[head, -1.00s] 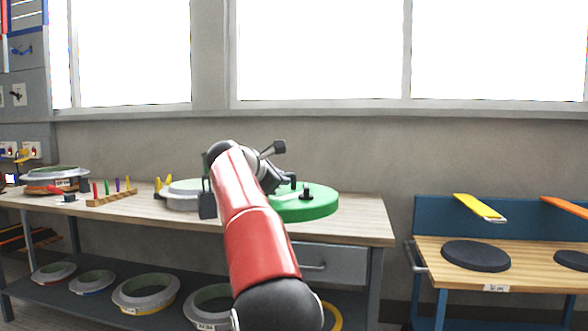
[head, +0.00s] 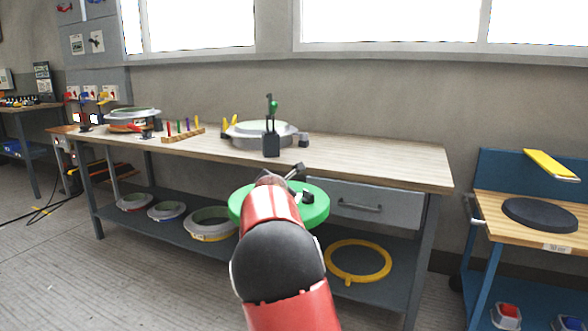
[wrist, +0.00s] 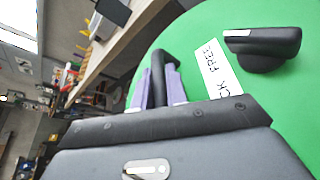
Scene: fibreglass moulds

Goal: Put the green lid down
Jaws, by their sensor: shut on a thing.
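The green lid (head: 316,208) is a round disc in front of the workbench's front edge, over the drawer and shelf area in the head view. My red arm hides its middle. In the wrist view the green lid (wrist: 205,95) fills the right side, with a white label (wrist: 219,70), a black knob (wrist: 265,45) and a black bar handle (wrist: 160,75). My gripper (wrist: 158,88) has purple fingers on either side of that handle, shut on it. The lid is held in the air, clear of the bench top.
The wooden workbench (head: 385,168) has a clear right half. A grey round mould (head: 262,141) and a rack of coloured pegs (head: 183,134) stand further left. The lower shelf holds several ring moulds and a yellow ring (head: 357,261). A blue cart (head: 488,165) stands at right.

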